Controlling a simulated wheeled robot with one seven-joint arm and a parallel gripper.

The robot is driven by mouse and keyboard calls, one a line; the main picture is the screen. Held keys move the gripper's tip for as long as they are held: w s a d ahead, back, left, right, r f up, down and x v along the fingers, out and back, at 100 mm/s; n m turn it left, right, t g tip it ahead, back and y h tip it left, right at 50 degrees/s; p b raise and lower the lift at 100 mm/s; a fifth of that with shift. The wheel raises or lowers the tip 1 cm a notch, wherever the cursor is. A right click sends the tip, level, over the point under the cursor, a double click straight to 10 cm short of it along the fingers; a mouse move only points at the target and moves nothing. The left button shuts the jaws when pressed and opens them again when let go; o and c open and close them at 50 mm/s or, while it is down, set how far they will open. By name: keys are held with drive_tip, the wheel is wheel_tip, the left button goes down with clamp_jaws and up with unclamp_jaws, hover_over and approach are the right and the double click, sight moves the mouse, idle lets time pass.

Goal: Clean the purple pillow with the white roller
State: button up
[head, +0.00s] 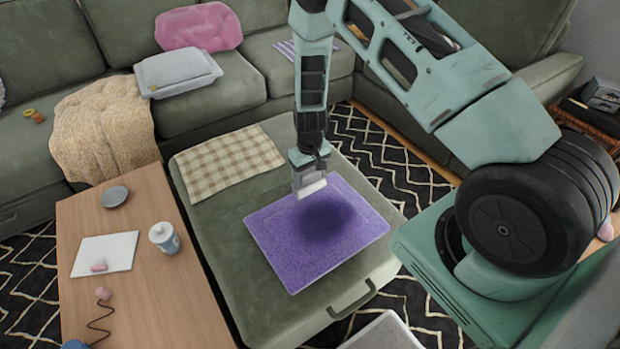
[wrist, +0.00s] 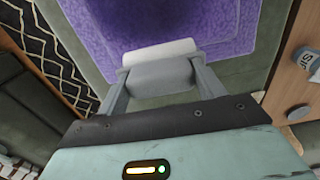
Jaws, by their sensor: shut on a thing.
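The purple pillow (head: 272,240) lies flat on the green ottoman in the head view, with a dark patch over its middle and right part. In the wrist view the purple pillow (wrist: 220,20) fills the top. My gripper (head: 307,170) points down at the pillow's far edge. It is shut on the white roller (head: 311,188), which also shows between the fingers in the wrist view (wrist: 160,52). The roller is over the pillow next to the dark patch; I cannot tell whether it touches. My gripper (wrist: 160,80) hides part of the roller's grey body.
The green ottoman (head: 222,226) carries a checkered cloth (head: 226,160) behind the pillow. A wooden table (head: 150,290) at left holds a white bottle (head: 164,237), a grey disc (head: 115,196) and a white sheet (head: 104,254). The green sectional (head: 225,105) stands behind.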

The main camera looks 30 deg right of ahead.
drive_tip(key=shift+r+p, duration=1.45)
drive_tip(key=shift+r, duration=1)
drive_tip(key=shift+s+f, duration=0.1)
